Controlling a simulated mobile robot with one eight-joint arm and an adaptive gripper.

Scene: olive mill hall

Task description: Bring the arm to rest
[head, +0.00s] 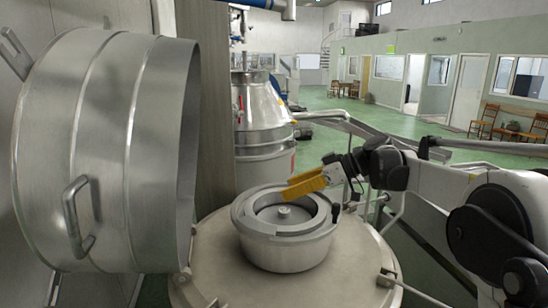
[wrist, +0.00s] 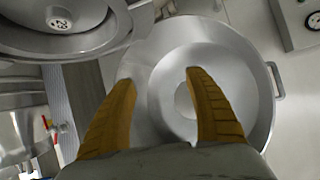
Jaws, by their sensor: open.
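My gripper (head: 306,184) has two yellow fingers and is at the end of my arm, which reaches in from the right in the head view. It hangs above the far right side of a round metal pot (head: 285,252), apart from it as far as I can tell. In the wrist view the fingers (wrist: 162,78) stand wide apart with nothing between them. Beyond them is a round metal vessel (wrist: 245,60) with a side handle; I cannot tell which vessel of the head view it is.
A big steel drum (head: 90,150) with a handle fills the left. The pot stands on a broad tank top (head: 205,265). A steel tank (head: 262,115) and pale railings (head: 350,130) are behind. A gauge (wrist: 310,20) shows in the wrist view. Green floor (head: 420,130) is open farther back.

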